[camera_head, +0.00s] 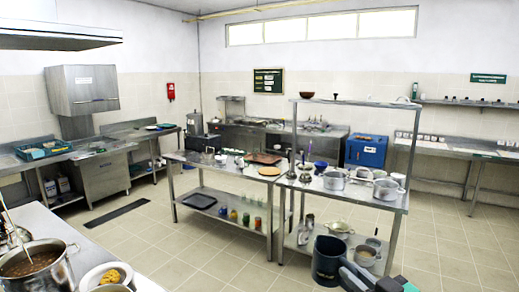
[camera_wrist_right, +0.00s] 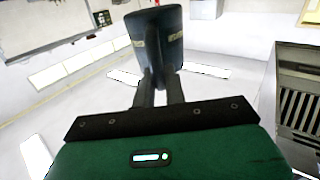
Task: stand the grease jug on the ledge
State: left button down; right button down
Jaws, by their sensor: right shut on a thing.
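The grease jug (camera_head: 328,260) is a dark, nearly black-blue vessel at the bottom of the head view, in front of the steel table. My right gripper (camera_head: 352,276) is shut on it from the right. In the right wrist view the jug (camera_wrist_right: 156,35) stands out beyond the fingers of the gripper (camera_wrist_right: 160,85), with pale yellowish lettering on its side. I cannot tell for sure which surface is the ledge. A narrow raised shelf (camera_head: 355,103) runs over the steel table, and a wall shelf (camera_head: 465,104) is at the right. My left gripper is not in view.
The steel table (camera_head: 330,192) holds several pots, with more on its lower shelf. The raised shelf carries a brown bowl (camera_head: 307,95) and small items. A counter at lower left holds a stew pot (camera_head: 35,266). The tiled floor (camera_head: 215,262) left of the jug is clear.

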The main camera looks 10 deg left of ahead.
jog(key=shift+w+a+r+n, duration=0.1)
jog(key=shift+a+r+n, duration=0.05)
jog(key=shift+r, duration=0.35)
jog(key=shift+w+a+r+n, duration=0.1)
jog(key=shift+a+r+n, duration=0.05)
jog(key=shift+r, duration=0.3)
jog(key=s+a+r+n+g+y+p, duration=0.1)
jog(key=a+r+n+g+y+p, duration=0.2)
jog(key=r, duration=0.6)
jog(key=a+r+n+g+y, duration=0.3)
jog(key=a+r+g+y, duration=0.1)
jog(key=r, duration=0.6)
jog(key=s+a+r+n+g+p, duration=0.1)
jog(key=s+a+r+g+p, duration=0.15)
jog(key=s+r, duration=0.55)
jog(key=s+a+r+n+g+y+p, duration=0.1)
jog(key=s+a+r+n+g+p, duration=0.2)
jog(key=r, duration=1)
jog(key=s+a+r+g+p, duration=0.1)
jog(key=s+a+r+g, duration=0.15)
jog(key=s+r, duration=0.6)
jog(key=w+a+b, duration=0.2)
jog(key=a+b, duration=0.2)
jog(key=a, duration=1.4)
jog(key=shift+w+f+t, duration=0.3)
jog(key=shift+t, duration=0.1)
